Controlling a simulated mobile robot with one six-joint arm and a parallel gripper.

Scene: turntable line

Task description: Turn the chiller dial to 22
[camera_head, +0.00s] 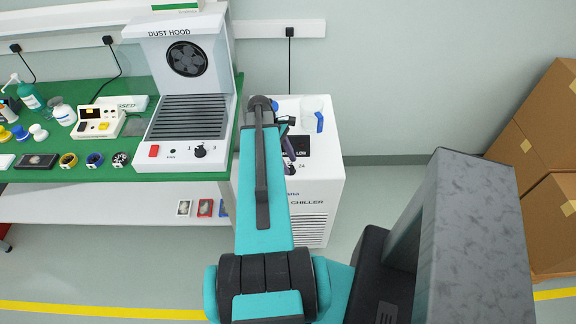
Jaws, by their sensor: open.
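The chiller (318,190) is a white floor-standing box at the right end of the green bench, with "CHILLER" lettered on its front. Its dial (290,168) is a small dark knob on the sloped panel, with a "24" mark just right of it. My arm covers the left part of the panel, so the other marks are hidden, and I cannot tell where the dial points. My gripper (288,149) is open and hangs over the panel, just above the dial in the picture. It hides part of the black display (300,145). I cannot tell whether it touches anything.
A dust hood (192,132) with its own knob stands left of the chiller. A clear container with a blue part (314,112) is on the chiller's top. Several small items lie on the green bench (80,175). Cardboard boxes (545,150) stand at right; floor between is clear.

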